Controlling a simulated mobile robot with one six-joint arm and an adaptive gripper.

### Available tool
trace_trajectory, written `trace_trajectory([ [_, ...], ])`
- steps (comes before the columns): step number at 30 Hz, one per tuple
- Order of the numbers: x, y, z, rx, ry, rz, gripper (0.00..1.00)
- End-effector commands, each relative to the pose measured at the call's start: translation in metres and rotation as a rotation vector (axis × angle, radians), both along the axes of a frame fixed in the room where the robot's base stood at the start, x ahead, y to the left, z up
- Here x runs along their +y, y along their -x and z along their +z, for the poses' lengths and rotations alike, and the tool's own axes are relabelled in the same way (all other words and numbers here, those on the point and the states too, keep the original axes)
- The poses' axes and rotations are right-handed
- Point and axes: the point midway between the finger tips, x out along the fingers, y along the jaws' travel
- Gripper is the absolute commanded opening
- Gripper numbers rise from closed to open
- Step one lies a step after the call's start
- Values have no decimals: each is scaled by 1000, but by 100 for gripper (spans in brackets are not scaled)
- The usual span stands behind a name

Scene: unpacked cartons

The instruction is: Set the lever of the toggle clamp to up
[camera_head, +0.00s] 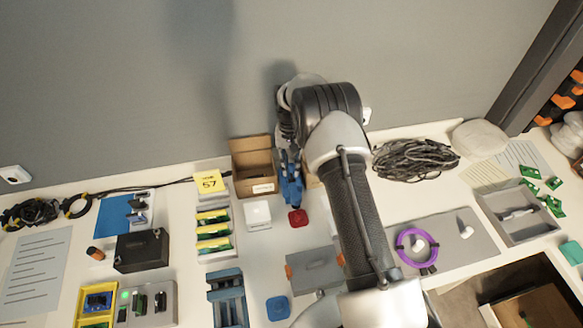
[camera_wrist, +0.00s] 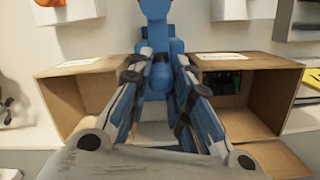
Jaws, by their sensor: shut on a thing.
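The blue toggle clamp (camera_wrist: 157,46) is in the middle of the wrist view, between two cardboard boxes. A rounded blue part of it, apparently the lever's grip (camera_wrist: 160,76), lies between the two fingers of my gripper (camera_wrist: 159,92), which is shut on it. The fingers hide the lever's sides, and its exact angle is hard to tell. In the head view, my gripper (camera_head: 290,183) is at the back of the bench, beside an open cardboard box; there the arm and gripper hide most of the clamp.
Cardboard boxes stand close on both sides in the wrist view, left (camera_wrist: 80,66) and right (camera_wrist: 228,66). In the head view, a red block (camera_head: 297,217) and a white box (camera_head: 257,214) lie just in front. The grey wall (camera_head: 120,90) is close behind.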

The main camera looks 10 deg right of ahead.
Motion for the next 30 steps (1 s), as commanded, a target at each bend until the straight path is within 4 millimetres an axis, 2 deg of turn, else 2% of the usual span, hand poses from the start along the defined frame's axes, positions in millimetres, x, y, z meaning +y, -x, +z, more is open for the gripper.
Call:
trace_trajectory([
  [21,0,-3,-1,48,0,0,0],
  [22,0,-3,-1,48,0,0,21],
  [30,0,-3,-1,47,0,0,39],
])
